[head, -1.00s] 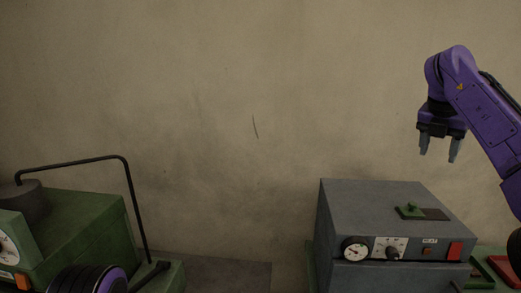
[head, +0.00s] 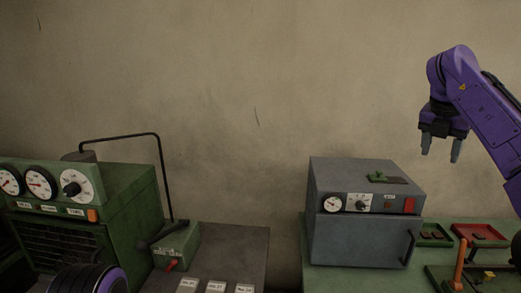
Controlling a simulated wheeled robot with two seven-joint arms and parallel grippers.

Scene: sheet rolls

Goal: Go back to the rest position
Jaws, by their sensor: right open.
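My right gripper (head: 440,146) hangs at the upper right on its purple arm, fingers pointing down. It is open, with nothing between its fingers. It is in the air against the wall, above and right of the grey oven-like box (head: 361,240). Of my left arm only a dark and purple rounded part shows at the lower left edge; the left gripper is not in view.
A green machine (head: 118,198) with dials and a bent black rod stands at left. The grey box stands on a green bench (head: 318,281). A green tray (head: 433,242) and a red tray (head: 500,243) lie right of it. A dark gap separates the benches.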

